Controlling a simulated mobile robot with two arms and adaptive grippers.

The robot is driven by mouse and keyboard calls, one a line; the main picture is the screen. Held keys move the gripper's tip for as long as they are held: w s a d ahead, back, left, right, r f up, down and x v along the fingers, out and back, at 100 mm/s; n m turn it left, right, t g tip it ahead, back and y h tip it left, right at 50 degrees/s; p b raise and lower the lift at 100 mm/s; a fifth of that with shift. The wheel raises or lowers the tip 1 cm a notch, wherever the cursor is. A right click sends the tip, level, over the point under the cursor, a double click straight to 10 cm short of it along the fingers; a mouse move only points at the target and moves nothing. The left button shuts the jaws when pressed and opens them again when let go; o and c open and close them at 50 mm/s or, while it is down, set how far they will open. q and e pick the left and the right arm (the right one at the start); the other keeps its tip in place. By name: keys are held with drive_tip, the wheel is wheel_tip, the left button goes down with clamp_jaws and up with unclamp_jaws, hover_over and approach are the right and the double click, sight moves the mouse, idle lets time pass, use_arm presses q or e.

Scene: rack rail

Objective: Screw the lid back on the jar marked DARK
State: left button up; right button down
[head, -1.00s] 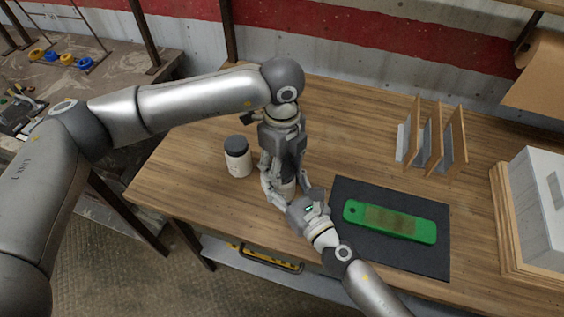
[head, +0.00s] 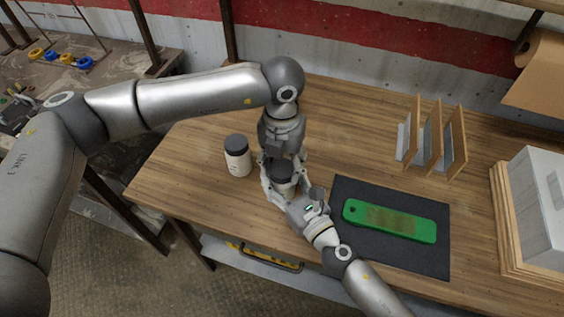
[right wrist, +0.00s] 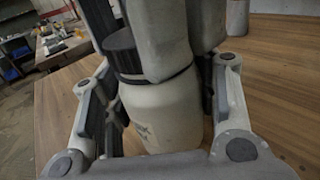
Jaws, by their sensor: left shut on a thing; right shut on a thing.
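A pale jar (right wrist: 165,115) with a dark lid (right wrist: 122,52) on its mouth fills the right wrist view. The lid shows in the head view (head: 283,171). Part of a dark marking shows on the jar, but I cannot read it. My right gripper (head: 284,188) is shut around the jar's body near the table's front edge. My left gripper (head: 281,160) comes down from above and is shut on the lid. Its grey fingers hide part of the lid in the right wrist view. I cannot tell how tightly the lid is seated.
A second white jar (head: 238,162) with a dark lid stands just left of the grippers. To the right, a green object (head: 390,220) lies on a dark mat (head: 430,262). A wooden rack (head: 434,145) and a grey box (head: 540,200) stand further right. The back middle is clear.

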use_arm(q)
drive_tip(key=m, duration=0.5)
drive_tip(key=shift+m, duration=0.3)
drive_tip(key=m, duration=1)
drive_tip(key=shift+m, duration=0.3)
drive_tip(key=m, duration=0.6)
drive_tip(key=shift+m, duration=0.4)
drive_tip(key=m, duration=0.3)
drive_tip(key=shift+f+m, duration=0.1)
drive_tip(key=shift+m, duration=0.2)
drive_tip(key=m, duration=0.4)
drive_tip(key=o, duration=1.2)
